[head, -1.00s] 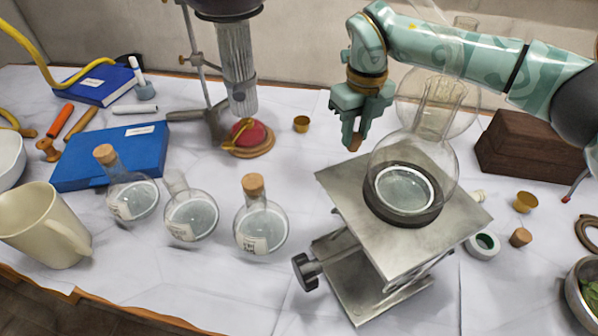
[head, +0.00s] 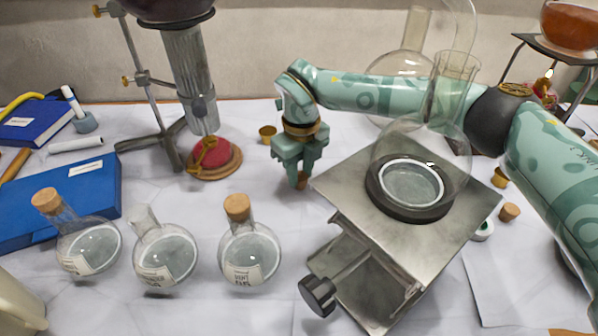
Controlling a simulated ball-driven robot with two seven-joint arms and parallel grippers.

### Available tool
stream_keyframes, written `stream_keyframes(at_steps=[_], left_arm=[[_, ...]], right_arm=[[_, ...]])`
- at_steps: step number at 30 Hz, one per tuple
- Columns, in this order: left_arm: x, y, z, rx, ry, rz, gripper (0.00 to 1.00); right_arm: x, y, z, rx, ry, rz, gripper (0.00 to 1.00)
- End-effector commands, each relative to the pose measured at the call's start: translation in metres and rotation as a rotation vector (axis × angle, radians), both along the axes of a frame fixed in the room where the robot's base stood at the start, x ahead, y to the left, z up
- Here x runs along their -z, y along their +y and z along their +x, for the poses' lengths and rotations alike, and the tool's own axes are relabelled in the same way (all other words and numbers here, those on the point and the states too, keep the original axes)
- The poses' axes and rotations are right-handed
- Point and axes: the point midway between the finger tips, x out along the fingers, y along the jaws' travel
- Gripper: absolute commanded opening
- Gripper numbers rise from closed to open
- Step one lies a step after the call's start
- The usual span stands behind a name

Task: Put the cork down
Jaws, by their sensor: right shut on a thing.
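My right gripper (head: 300,172) points down over the table between the heater stand and the steel lab jack. It is shut on a small brown cork (head: 302,182), whose lower end shows below the fingertips. The cork is close to the white tabletop; I cannot tell whether it touches. Another loose cork (head: 509,212) lies on the table right of the jack. My left gripper is out of view.
The lab jack (head: 345,205) bears a large clear flask (head: 452,140). Two corked flasks (head: 252,250) (head: 88,245) flank an open-necked one (head: 165,258) at front left. White table is clear left of the jack.

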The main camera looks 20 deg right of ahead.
Motion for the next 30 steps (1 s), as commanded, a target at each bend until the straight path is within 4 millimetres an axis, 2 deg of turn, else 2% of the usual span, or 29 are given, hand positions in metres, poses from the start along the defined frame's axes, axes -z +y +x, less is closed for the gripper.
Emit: stream_keyframes(at_steps=[8, 9, 11, 12, 19, 22, 26, 30], left_arm=[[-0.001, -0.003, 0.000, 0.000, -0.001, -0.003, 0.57], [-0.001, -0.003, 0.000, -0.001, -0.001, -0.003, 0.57], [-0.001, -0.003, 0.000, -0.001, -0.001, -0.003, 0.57], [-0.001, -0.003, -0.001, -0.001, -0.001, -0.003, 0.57], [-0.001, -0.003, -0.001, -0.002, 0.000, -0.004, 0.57], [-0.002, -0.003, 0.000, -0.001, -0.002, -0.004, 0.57], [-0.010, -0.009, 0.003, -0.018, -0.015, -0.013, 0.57], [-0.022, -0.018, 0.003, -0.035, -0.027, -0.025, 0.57]], right_arm=[[0.000, 0.000, 0.000, -0.001, -0.002, -0.001, 0.00], [0.001, 0.000, 0.000, -0.001, -0.002, -0.001, 0.28], [0.001, 0.000, 0.000, -0.001, -0.003, -0.001, 0.45], [0.001, 0.000, 0.000, -0.001, -0.003, -0.001, 0.48], [0.001, 0.000, 0.000, -0.001, -0.003, -0.001, 0.48], [-0.006, 0.000, 0.000, -0.002, -0.005, -0.001, 0.48], [-0.032, 0.000, 0.000, -0.001, -0.011, -0.002, 0.48], [-0.068, -0.001, 0.001, -0.001, -0.013, -0.002, 0.48]])
